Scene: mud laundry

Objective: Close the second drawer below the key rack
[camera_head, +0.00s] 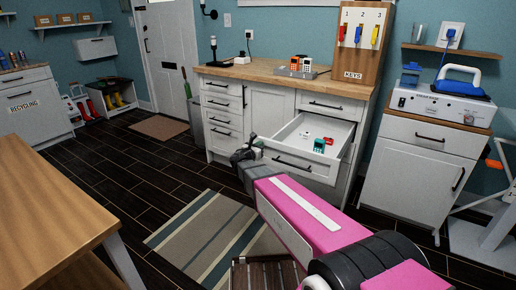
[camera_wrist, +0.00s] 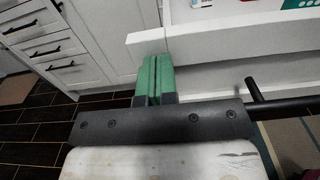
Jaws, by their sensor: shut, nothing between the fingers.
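The second drawer (camera_head: 318,172) below the key rack (camera_head: 361,42) is pulled well out of the white cabinet. Its front has a dark bar handle (camera_head: 293,165), which also shows at the right of the wrist view (camera_wrist: 278,106). Inside lie a teal item (camera_head: 319,145) and a red item (camera_head: 328,140). My gripper (camera_head: 258,146) is at the left end of the drawer front. In the wrist view its green fingers (camera_wrist: 153,78) are together and empty, close to the drawer front's left end (camera_wrist: 148,43). I cannot tell whether they touch it.
The top drawer (camera_head: 328,106) above is closed. A cabinet door (camera_head: 268,118) and closed small drawers (camera_head: 222,106) are to the left. A white cabinet (camera_head: 415,170) stands right. A wooden table (camera_head: 70,205) is front left. A striped rug (camera_head: 215,235) covers open floor.

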